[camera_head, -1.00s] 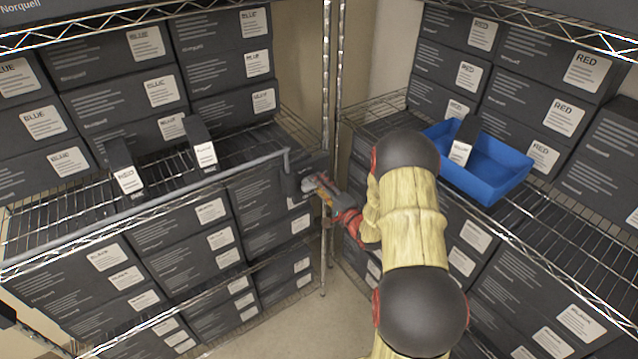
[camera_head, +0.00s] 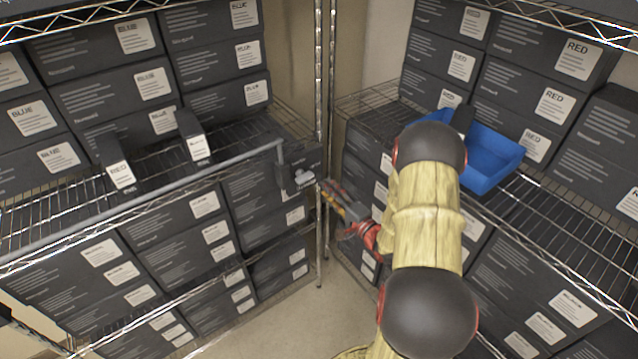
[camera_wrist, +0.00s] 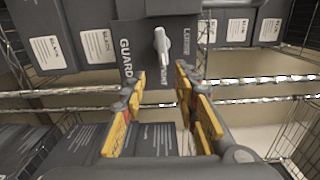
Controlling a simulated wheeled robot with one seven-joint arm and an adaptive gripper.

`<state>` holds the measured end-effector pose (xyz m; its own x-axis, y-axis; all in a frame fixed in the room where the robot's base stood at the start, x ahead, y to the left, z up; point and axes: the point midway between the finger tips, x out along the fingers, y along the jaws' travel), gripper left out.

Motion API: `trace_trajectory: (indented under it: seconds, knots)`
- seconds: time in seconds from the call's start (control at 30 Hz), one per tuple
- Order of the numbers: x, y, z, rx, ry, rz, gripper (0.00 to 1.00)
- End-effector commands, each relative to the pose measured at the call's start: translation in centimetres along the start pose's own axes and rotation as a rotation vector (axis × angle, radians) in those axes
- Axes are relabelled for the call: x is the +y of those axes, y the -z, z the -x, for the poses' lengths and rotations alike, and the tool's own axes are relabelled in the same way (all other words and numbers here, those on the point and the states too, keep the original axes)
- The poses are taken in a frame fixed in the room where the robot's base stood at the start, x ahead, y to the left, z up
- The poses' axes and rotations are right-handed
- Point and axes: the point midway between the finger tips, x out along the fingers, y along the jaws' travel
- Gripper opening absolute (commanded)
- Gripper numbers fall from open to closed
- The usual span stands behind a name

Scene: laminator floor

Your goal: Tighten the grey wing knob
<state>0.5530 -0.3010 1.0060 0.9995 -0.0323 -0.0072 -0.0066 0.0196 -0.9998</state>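The grey wing knob (camera_wrist: 162,46) sits on the front of a dark mount block (camera_wrist: 128,40) with white lettering, partly readable as "GUARD" and "MOUNT". Its wing stands close to upright in the wrist view. In the head view the knob (camera_head: 303,177) is small, on the block (camera_head: 287,167) at the right end of a grey rail. My gripper (camera_wrist: 161,76) is open, with yellow-padded fingers apart and nothing between them. Its fingertips are short of the knob and apart from it. In the head view my gripper (camera_head: 328,187) is just right of the knob.
The grey rail (camera_head: 150,202) runs along the left wire shelf's front edge. Two small upright boxes (camera_head: 116,170) stand behind it. A wire-rack post (camera_head: 319,120) stands close beside my gripper. A blue bin (camera_head: 493,163) sits on the right shelf. Dark labelled boxes fill both racks.

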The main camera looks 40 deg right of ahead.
Motion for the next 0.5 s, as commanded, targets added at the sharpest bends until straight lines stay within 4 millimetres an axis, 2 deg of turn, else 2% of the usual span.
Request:
trace_trajectory:
  seconds: [0.1, 0.2, 0.5]
  knots:
    - [0.1, 0.1, 1.7, 0.002, -0.001, 0.000, 0.30]
    - [0.1, 0.0, 2.4, 0.001, -0.001, 0.000, 0.30]
    - [0.1, -0.1, 2.8, -0.001, -0.001, 0.000, 0.30]
